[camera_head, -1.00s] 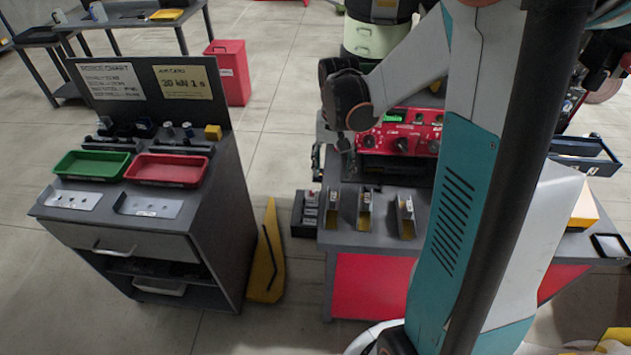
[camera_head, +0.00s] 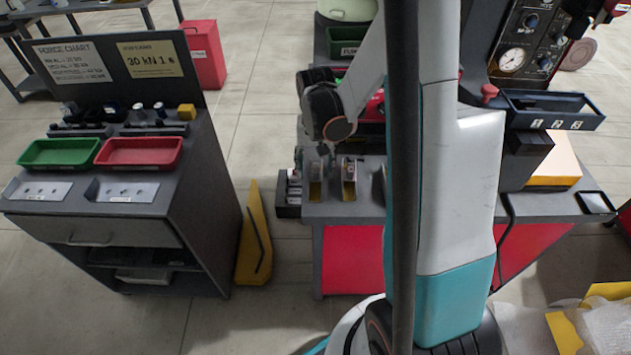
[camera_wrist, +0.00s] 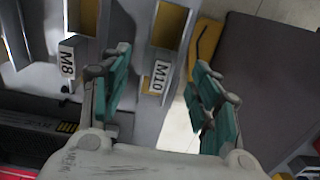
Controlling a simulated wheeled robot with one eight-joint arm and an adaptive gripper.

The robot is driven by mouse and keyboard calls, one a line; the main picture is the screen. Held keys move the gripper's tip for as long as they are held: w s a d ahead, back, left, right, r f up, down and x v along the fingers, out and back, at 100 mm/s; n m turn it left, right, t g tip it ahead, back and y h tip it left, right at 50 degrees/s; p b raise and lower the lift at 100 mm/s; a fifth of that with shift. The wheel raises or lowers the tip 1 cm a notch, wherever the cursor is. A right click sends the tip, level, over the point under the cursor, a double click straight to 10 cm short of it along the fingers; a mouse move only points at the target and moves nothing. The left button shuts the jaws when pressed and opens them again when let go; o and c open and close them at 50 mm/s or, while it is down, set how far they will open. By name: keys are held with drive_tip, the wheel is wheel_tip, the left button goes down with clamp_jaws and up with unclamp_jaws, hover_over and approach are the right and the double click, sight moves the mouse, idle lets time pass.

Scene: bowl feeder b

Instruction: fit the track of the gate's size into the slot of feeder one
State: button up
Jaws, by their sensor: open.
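Several yellow-and-grey tracks stand on the bench; two show clearly in the head view, a left one (camera_head: 315,186) and a middle one (camera_head: 348,184), and another is partly behind my arm. In the wrist view a track labelled M10 (camera_wrist: 167,28) lies between my finger lines, and one labelled M8 (camera_wrist: 80,20) lies left of them. My gripper (camera_wrist: 160,85) is open and empty, its teal fingers apart. In the head view it is small and unclear above the tracks. The red-panelled feeder (camera_head: 375,106) is mostly hidden by my arm. Its slot and the gate are not seen.
A grey cabinet (camera_head: 205,180) with green (camera_head: 60,153) and red (camera_head: 138,152) trays stands left, a yellow wedge-like piece (camera_head: 255,235) beside it. A dark divided bin (camera_head: 288,193) adjoins the bench's left edge. A blue numbered tray (camera_head: 550,110) is at right. Floor shows between cabinet and bench.

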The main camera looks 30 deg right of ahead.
sight(316, 168)
wheel_tip(316, 168, down, 3)
drive_tip(key=shift+f+b, duration=0.1)
drive_tip(key=shift+b, duration=0.4)
drive_tip(key=c, duration=1.3)
drive_tip(key=shift+r, duration=0.2)
